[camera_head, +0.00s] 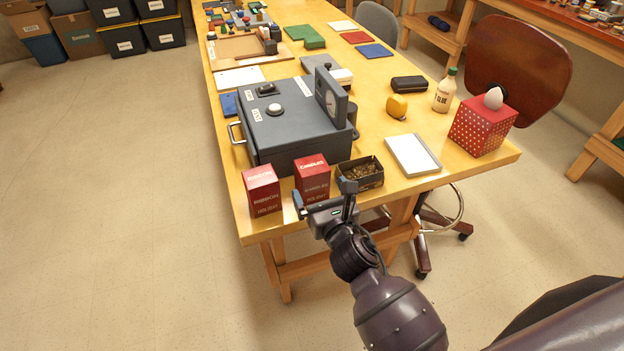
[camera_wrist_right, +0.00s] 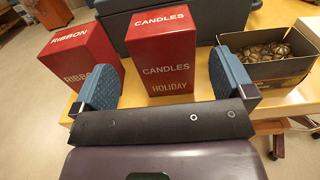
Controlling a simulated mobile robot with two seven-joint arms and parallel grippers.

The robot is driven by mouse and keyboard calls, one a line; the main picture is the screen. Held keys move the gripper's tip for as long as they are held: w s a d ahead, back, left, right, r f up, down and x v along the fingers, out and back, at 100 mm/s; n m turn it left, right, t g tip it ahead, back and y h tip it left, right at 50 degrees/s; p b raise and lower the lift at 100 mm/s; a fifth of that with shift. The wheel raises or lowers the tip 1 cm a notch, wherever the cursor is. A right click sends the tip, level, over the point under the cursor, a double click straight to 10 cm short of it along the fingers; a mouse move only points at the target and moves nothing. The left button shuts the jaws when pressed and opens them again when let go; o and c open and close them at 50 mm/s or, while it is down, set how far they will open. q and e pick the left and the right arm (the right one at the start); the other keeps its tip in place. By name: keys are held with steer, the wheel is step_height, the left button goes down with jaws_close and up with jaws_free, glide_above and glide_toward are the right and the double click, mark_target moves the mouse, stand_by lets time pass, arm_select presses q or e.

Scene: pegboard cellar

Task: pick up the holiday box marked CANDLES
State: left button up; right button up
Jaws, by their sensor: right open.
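The red holiday box marked CANDLES (camera_head: 312,176) stands upright near the table's front edge. It also shows in the right wrist view (camera_wrist_right: 162,52), ahead of and between the fingers. My right gripper (camera_head: 324,193) is open and empty, just in front of the box at the table's edge; in the wrist view its two blue finger pads (camera_wrist_right: 165,84) are spread to either side, with no contact on the box that I can make out. A similar red box marked RIBBON (camera_head: 262,190) stands to the left, also seen in the wrist view (camera_wrist_right: 80,55). My left gripper is not in view.
A dark open box of small brown items (camera_head: 361,174) stands close on the right. A grey metal case with a dial (camera_head: 290,125) is right behind the boxes. A white notepad (camera_head: 412,155) and a dotted red tissue box (camera_head: 482,128) are further right on the table (camera_head: 440,187).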

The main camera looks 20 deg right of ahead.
mark_target(317, 181)
steer(key=shift+w, duration=3.15)
steer(key=c, duration=0.9)
steer(key=shift+c, duration=0.7)
steer(key=shift+r, duration=0.1)
